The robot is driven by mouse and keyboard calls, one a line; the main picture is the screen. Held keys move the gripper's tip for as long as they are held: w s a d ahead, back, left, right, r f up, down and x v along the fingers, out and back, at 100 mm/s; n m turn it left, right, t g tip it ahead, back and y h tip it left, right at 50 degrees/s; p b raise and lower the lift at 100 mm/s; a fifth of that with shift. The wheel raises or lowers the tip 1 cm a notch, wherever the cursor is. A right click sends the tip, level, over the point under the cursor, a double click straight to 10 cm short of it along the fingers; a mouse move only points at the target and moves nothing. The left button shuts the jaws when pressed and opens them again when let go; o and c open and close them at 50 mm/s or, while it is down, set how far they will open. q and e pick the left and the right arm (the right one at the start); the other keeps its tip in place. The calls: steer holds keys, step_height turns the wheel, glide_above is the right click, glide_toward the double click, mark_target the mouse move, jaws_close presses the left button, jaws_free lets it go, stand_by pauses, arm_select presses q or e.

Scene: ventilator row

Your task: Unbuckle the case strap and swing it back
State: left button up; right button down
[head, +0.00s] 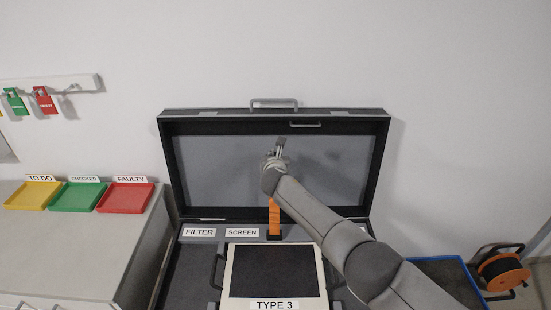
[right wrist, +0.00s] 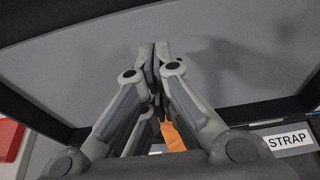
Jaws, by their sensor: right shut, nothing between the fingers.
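The black case (head: 381,160) stands open with its grey-lined lid upright at the back. The orange strap (head: 274,218) shows at the rear middle of the case, behind the white TYPE 3 unit (head: 233,275). Its upper part is hidden by my right arm. In the right wrist view a piece of the orange strap (right wrist: 172,138) shows below and behind the fingers. My right gripper (head: 281,146) is shut and empty, raised in front of the lid lining, above the strap. Its closed fingertips (right wrist: 161,50) point toward the lid. My left gripper is out of view.
Labels FILTER (head: 199,232) and SCREEN (head: 241,232) lie along the case's back edge; a STRAP label (right wrist: 288,140) shows in the wrist view. Yellow (head: 33,196), green (head: 78,197) and red (head: 125,198) trays sit on the left counter. An orange cable reel (head: 502,272) stands at right.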

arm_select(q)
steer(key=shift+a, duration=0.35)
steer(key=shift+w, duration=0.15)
arm_select(e)
steer(key=shift+s, duration=0.15)
